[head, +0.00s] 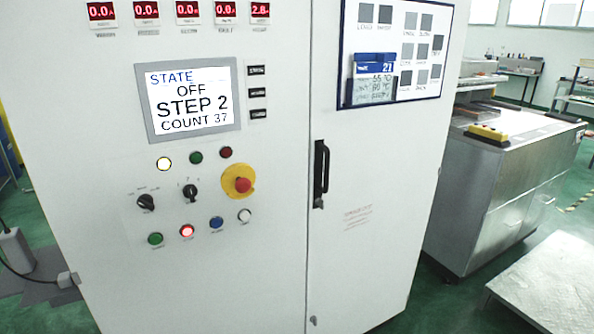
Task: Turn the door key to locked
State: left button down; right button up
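A white control cabinet (90,180) fills the middle of the head view. Its right-hand door (385,190) is closed and has a black upright handle (321,172). A small dark lock or fitting (318,203) sits at the handle's lower end; I cannot make out a key or its turn there. On the left panel are two black rotary switches, one at the left (146,202) and one nearer the middle (191,192). Their labels are too small to read, so I cannot tell whether either is the door key. Neither gripper shows.
The panel also holds a red emergency stop (242,185) on yellow, several buttons, and a screen (190,100) reading STATE OFF, STEP 2, COUNT 37. A lit red button (187,231) is low on it. A metal cabinet (500,190) and a low plate (545,285) stand right.

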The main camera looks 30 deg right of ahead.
aim_at(321, 202)
jog(key=z, duration=1.4)
